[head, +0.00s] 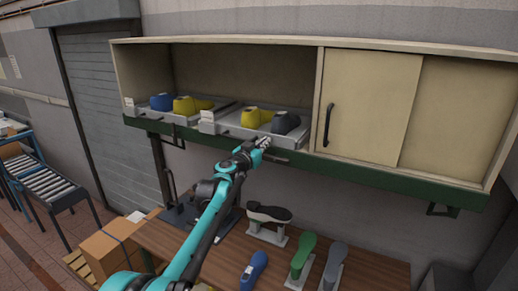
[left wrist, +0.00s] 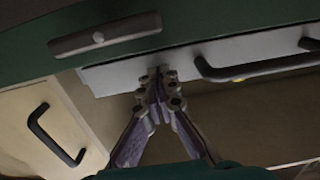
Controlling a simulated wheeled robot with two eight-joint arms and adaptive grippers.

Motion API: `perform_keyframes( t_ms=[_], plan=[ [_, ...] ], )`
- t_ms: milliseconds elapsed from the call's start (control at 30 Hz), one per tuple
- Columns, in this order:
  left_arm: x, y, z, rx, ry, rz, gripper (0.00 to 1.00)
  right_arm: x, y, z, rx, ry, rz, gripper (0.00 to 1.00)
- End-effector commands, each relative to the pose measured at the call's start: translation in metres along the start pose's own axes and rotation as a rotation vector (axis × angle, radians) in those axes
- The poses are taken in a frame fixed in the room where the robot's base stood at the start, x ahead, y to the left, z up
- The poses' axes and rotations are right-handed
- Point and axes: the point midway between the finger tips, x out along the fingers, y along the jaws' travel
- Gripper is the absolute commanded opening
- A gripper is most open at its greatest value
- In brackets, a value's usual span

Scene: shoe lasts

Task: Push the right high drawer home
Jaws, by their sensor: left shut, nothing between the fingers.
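The right high drawer (head: 237,131) is a shallow grey tray in the open left half of the wall cabinet, jutting a little over its green front edge. It carries a yellow last (head: 256,117) and a dark grey last (head: 285,122). My left gripper (head: 264,143) is shut and empty at the right part of the drawer's front. In the left wrist view, the shut fingertips (left wrist: 159,73) overlap the pale drawer front (left wrist: 200,58), left of its dark handle (left wrist: 255,69). I cannot tell whether they touch it. My right gripper is not in view.
The left high drawer (head: 150,112) holds a blue and a yellow last. A sliding door (head: 366,105) with a dark handle closes the cabinet's middle. Below, the wooden workbench (head: 205,251) bears several lasts on stands. A cardboard box (head: 110,250) stands at the bench's left.

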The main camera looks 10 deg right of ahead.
Motion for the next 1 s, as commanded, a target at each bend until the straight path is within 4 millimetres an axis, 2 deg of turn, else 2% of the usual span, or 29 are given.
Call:
perform_keyframes(
  t_ms=[400,1000],
  plan=[
    [-0.054,0.0,0.003,0.0,0.0,-0.001,0.0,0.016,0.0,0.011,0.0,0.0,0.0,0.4],
    [-0.127,-0.001,0.001,0.0,0.0,-0.002,0.0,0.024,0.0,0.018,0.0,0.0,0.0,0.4]
  ],
)
